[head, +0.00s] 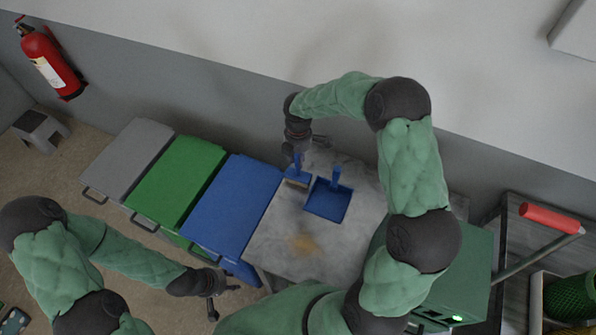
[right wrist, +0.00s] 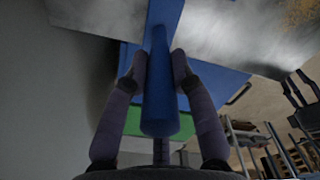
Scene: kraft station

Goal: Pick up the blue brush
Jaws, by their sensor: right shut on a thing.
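The blue brush (head: 298,176) is upright at the left part of the grey marbled table, its handle pointing up. My right gripper (head: 296,154) is above it, with its fingers closed around the blue handle. In the right wrist view the brush handle (right wrist: 159,90) runs between the two fingers, which touch it from both sides. I cannot tell whether the brush head touches the table. A blue dustpan (head: 328,202) lies just right of the brush. My left gripper (head: 222,301) is empty and apart from the table, near the blue bin's front, its fingers spread.
The marbled table (head: 275,237) has a yellowish patch (head: 303,244). Blue (head: 232,205), green (head: 177,181) and grey (head: 126,158) bins stand to its left. A green machine (head: 470,268) stands at right. The wall runs close behind the table. The table's front part is clear.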

